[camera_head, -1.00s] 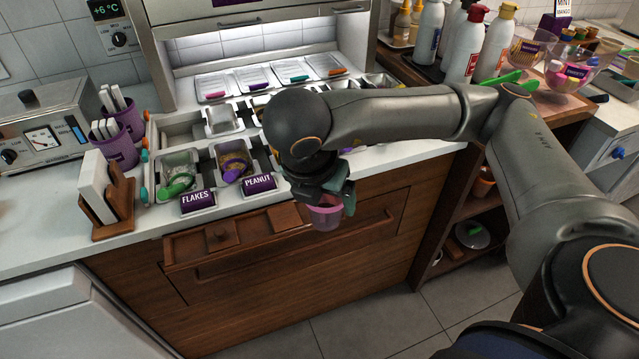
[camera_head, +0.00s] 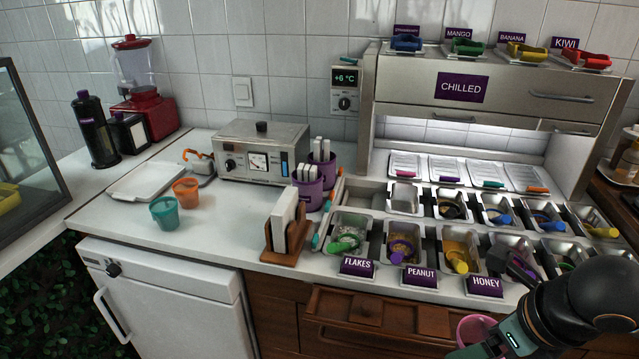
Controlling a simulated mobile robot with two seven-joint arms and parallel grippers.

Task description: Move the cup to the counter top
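A pink cup (camera_head: 476,327) is at the bottom right, in front of the topping station's wooden drawer front. My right gripper (camera_head: 482,346) is at the cup, with its arm coming in from the right; it appears shut on the cup, though the fingertips are partly cut off by the picture's lower edge. The white counter top (camera_head: 225,228) lies to the left and has bare room. My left gripper is not in view.
A teal cup (camera_head: 164,212) and an orange cup (camera_head: 186,193) stand on the counter near a white tray (camera_head: 147,180). A wooden holder (camera_head: 285,250) with white cards stands at the counter's front. Topping bins (camera_head: 400,245) fill the right part. Free counter lies between teal cup and holder.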

